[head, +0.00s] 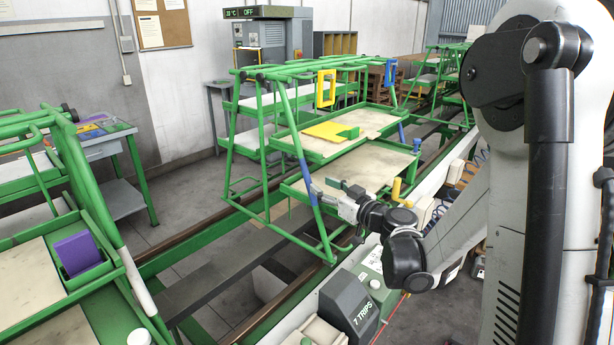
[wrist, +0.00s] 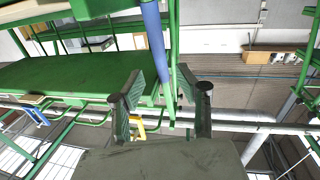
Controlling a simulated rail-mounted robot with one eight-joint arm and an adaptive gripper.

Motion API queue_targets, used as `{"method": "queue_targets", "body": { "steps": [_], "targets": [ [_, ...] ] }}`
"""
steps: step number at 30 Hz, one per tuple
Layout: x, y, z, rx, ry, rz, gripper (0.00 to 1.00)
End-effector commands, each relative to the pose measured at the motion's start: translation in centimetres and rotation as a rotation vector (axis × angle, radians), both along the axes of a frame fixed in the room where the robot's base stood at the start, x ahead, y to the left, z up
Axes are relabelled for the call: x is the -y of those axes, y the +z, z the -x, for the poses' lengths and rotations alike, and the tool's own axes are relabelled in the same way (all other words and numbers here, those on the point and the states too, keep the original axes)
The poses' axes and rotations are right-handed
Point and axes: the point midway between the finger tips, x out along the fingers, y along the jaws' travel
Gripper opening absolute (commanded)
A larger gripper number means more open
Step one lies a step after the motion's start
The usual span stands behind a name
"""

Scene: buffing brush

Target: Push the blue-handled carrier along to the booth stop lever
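The carrier is a green tube-framed cart (head: 262,218) with pale shelves, standing mid-view in the head view. Its near post carries a blue handle sleeve (head: 304,178); the sleeve also shows in the wrist view (wrist: 155,42). My gripper (head: 318,192) is at the lower part of this sleeve. In the wrist view its two dark green fingers (wrist: 162,82) are apart, with the post seen between them. I cannot tell whether they touch it. A yellow upright handle (head: 396,188) stands right of the carrier; I cannot tell whether it is the booth stop lever.
Another green cart (head: 88,205) holding a purple block (head: 80,252) stands at left. Rails (head: 210,230) run beneath the carriers. A grey box marked "7 TRIPS" (head: 350,305) sits in front. More green carts (head: 440,62) stand at the far right.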

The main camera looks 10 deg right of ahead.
Motion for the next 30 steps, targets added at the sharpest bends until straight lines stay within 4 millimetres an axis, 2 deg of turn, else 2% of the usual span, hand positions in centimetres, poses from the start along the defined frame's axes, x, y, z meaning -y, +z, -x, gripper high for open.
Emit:
{"method": "queue_targets", "body": {
  "steps": [6,12,18,25,26,30],
  "targets": [
    [-1.8,0.0,-3.7,0.0,0.003,0.0,0.34],
    [-2.8,0.0,-5.9,0.0,0.002,0.0,0.34],
    [-3.2,0.0,-6.7,0.0,0.0,0.0,0.34],
    [-3.2,0.0,-6.7,0.0,0.0,0.0,0.34],
    [-3.2,0.0,-6.7,0.0,0.0,0.0,0.33],
    [-3.2,0.0,-6.7,0.0,0.0,0.0,0.14]
  ]
}}
